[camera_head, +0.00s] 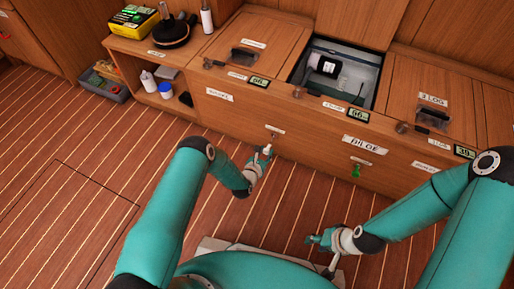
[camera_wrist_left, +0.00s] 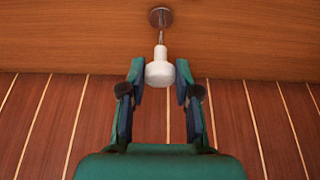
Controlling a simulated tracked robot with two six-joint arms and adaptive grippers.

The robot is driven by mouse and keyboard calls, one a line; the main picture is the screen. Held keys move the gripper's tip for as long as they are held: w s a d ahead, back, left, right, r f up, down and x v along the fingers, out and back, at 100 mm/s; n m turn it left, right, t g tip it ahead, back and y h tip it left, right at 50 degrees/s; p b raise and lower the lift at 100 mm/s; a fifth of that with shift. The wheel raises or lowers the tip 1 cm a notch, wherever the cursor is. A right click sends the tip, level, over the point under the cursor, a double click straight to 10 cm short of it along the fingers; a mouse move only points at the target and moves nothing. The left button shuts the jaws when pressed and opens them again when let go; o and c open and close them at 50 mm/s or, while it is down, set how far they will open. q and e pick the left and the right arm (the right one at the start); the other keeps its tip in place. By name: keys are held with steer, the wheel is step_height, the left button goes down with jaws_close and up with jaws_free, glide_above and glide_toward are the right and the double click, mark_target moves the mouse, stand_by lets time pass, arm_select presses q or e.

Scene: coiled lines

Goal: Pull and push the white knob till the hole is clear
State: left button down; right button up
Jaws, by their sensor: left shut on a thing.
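The white knob (camera_wrist_left: 160,70) sits between the fingertips of my left gripper (camera_wrist_left: 160,78) in the left wrist view, and the gripper is shut on it. A thin metal rod runs from the knob to a round metal fitting (camera_wrist_left: 160,16) in the wooden panel, so the knob stands out from the panel. In the head view the knob (camera_head: 267,149) shows small at the end of my left gripper (camera_head: 262,157), in front of the cabinet face. The hole cannot be made out separately. My right gripper (camera_head: 318,240) hangs low over the floor, away from the cabinet; its fingers are too small to read.
The long wooden cabinet (camera_head: 300,140) bears labels and small displays.

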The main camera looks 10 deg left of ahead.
arm_select(q)
steer(key=shift+s, duration=0.25)
steer(key=c, duration=0.8)
jaws_free()
steer(key=shift+c, duration=0.2)
steer(key=shift+s, duration=0.1)
steer(key=v, duration=1.1)
steer(key=shift+s, duration=0.4)
steer(key=shift+a, duration=0.1)
